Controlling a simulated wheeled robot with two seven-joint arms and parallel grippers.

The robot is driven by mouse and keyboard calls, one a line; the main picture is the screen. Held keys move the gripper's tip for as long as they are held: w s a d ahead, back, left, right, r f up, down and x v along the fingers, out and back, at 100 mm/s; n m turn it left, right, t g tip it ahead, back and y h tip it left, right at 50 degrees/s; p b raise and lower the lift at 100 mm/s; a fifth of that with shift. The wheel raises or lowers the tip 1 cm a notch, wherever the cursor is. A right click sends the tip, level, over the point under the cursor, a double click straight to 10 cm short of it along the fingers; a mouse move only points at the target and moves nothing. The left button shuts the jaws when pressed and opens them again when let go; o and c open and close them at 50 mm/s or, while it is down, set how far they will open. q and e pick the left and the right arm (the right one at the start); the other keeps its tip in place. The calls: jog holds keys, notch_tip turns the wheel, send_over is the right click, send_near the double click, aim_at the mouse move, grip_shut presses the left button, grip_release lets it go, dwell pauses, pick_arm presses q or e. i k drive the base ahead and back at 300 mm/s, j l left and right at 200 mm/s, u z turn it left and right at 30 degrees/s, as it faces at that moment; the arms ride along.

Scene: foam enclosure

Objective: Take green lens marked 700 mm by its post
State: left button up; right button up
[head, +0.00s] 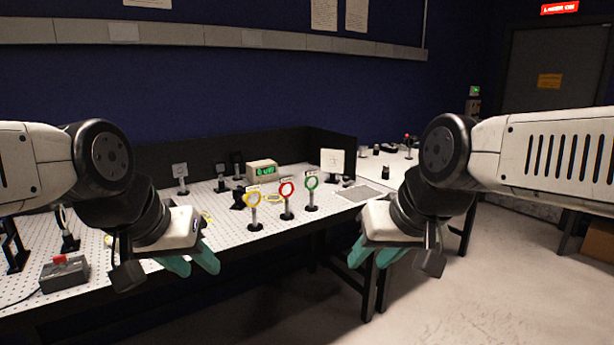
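The green-ringed lens (312,182) stands upright on a dark post at the right of a row of three lenses on the perforated white table. A small tag sits above it, too small to read. A red-ringed lens (287,189) and a yellow-ringed lens (254,197) stand to its left. My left gripper (196,266) is in front of the table, left of and nearer than the lenses. My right gripper (368,258) is in front of the table's right end, nearer than the green lens. Both have teal fingers and touch no lens; their finger gaps are hard to judge.
A box with a green display (262,173) and a white square screen (332,161) stand behind the lenses. A grey box with a red button (64,273) is at the front left. A black low wall (331,143) borders the table's back. Open floor lies at right.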

aim_at(311, 182)
jog(key=i+z, duration=0.2)
jog(key=i, duration=1.45)
